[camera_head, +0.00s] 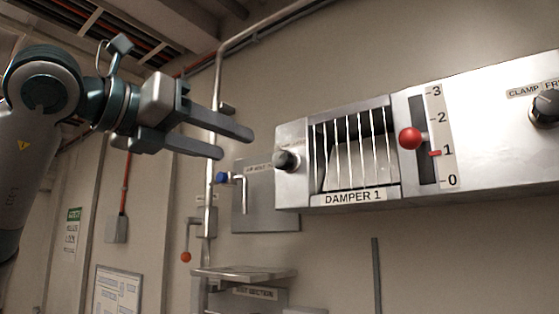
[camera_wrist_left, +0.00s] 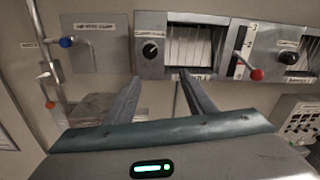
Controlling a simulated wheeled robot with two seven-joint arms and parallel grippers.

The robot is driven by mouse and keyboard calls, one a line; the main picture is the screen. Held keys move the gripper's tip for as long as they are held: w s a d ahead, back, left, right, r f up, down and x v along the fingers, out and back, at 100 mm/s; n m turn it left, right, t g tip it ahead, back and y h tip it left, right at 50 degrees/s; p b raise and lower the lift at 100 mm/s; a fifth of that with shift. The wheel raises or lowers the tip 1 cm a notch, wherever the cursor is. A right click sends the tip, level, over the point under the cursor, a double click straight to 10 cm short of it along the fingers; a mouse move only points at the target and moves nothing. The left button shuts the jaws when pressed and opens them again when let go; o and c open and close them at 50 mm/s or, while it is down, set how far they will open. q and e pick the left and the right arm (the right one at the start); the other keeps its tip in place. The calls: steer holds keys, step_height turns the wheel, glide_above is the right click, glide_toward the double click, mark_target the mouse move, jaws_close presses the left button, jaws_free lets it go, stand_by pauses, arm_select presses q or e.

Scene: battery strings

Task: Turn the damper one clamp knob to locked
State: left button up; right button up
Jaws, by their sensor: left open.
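The box labelled DAMPER 1 (camera_head: 355,197) is on the wall, with a louvred window. A dark round knob (camera_head: 286,160) with a silver rim sits on its left face, its label too small to read. In the left wrist view this knob (camera_wrist_left: 150,51) is dark with a light pointer line; its setting cannot be told. My left gripper (camera_head: 235,143) is open and empty, up and left of the knob in the head view. In the left wrist view its fingertips (camera_wrist_left: 160,77) lie just below the knob, apart from it. My right gripper is not in view.
A red-ball lever (camera_head: 410,138) stands on a 0-to-3 scale right of the window. Another knob (camera_head: 545,108), labelled CLAMP, is at the right edge. A blue-handled valve (camera_head: 222,177), a vertical pipe (camera_head: 213,110) and a small shelf (camera_head: 245,272) are left and below.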

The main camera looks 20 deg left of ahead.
mark_target(279, 160)
arm_select(q)
steer(key=shift+s+a+r+n+t+y, duration=0.2)
steer(key=shift+a+r+n+y, duration=0.1)
steer(key=shift+a, duration=0.2)
steer(key=shift+s+a+r+n+t+y, duration=0.2)
steer(key=shift+a+r, duration=0.1)
steer(key=shift+a, duration=0.15)
steer(key=shift+w, duration=0.15)
steer(key=p+x, duration=0.8)
steer(key=x, duration=0.8)
steer(key=shift+w+d, duration=0.1)
steer(key=shift+w, duration=0.1)
steer(key=shift+w+d+f, duration=0.1)
steer(key=shift+w+d, duration=0.05)
steer(key=shift+w, duration=0.25)
steer(key=shift+c, duration=0.5)
steer(key=c, duration=0.9)
